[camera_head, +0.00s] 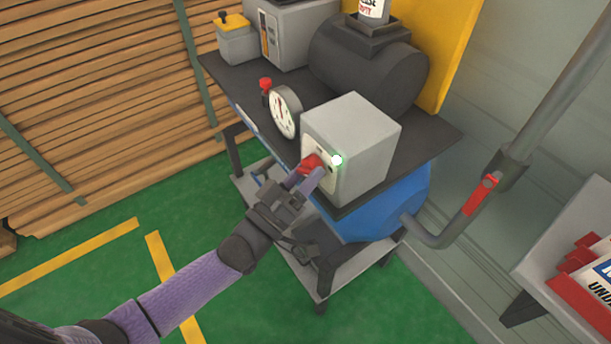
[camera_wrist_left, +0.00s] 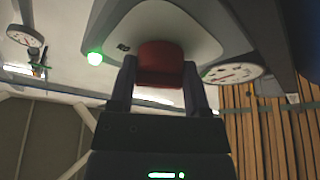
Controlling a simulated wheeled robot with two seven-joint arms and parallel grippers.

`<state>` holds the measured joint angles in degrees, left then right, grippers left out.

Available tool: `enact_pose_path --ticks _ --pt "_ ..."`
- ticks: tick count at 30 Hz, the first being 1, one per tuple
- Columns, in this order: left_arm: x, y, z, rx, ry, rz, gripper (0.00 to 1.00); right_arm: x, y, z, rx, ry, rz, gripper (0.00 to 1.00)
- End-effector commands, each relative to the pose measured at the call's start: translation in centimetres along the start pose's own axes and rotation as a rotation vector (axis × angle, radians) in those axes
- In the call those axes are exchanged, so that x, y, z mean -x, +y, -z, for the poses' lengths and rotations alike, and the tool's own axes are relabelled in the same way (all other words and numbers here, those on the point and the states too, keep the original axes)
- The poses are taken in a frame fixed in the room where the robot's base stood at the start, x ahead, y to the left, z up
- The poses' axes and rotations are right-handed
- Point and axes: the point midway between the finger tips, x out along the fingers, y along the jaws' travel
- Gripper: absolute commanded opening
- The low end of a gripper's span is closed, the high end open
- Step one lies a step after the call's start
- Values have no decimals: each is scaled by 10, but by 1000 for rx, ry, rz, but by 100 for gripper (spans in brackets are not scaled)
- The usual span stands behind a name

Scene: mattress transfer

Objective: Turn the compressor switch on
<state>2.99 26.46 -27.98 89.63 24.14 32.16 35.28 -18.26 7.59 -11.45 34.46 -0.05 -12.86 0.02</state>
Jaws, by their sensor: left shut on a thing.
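The compressor's grey switch box (camera_head: 352,140) stands on the dark top plate of the compressor. The green lamp (camera_wrist_left: 95,58) glows there too. The fingers partly hide the knob in the head view. My right gripper is not in view.
A pressure gauge (camera_head: 285,112) and a small red valve (camera_head: 265,84) are left of the box. A dark motor (camera_head: 368,68) stands behind. A grey pipe with a red handle (camera_head: 481,194) rises at right. Green floor (camera_head: 100,265) is clear at lower left.

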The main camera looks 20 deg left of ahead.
Motion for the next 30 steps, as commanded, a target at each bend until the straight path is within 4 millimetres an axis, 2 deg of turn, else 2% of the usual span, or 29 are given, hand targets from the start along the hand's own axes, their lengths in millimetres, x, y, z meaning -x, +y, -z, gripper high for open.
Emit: enact_pose_path --ticks 9,23,24,28,30 --pt "1 -1 -1 -74 -3 -29 3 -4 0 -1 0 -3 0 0" --pt "0 -1 -1 -83 -3 -32 3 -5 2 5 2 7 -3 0" --pt "0 -1 0 -83 -3 -32 70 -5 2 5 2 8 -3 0" --pt "0 -1 0 -82 -2 -32 97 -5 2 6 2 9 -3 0" --pt "0 -1 0 -82 -2 -33 97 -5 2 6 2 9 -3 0"
